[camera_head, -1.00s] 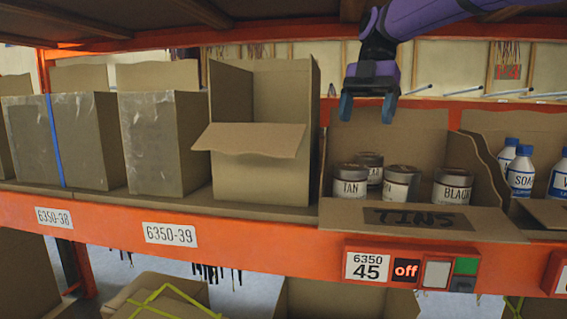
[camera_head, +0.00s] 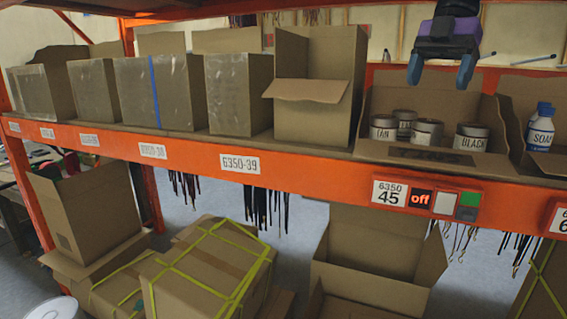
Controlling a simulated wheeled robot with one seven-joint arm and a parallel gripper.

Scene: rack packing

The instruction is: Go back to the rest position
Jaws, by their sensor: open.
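My gripper (camera_head: 440,68) is at the top right of the head view, purple and dark with two blue-grey fingers pointing down. Its fingers are apart and nothing is between them. It hangs above and in front of the open cardboard bin of tins (camera_head: 376,103) on the shelf, clear of the tins. Most of my arm is out of view above.
A bin with soap bottles (camera_head: 540,131) is at the right. The orange shelf beam (camera_head: 300,192) runs below. Strapped boxes (camera_head: 206,274) and an open box (camera_head: 375,245) are underneath.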

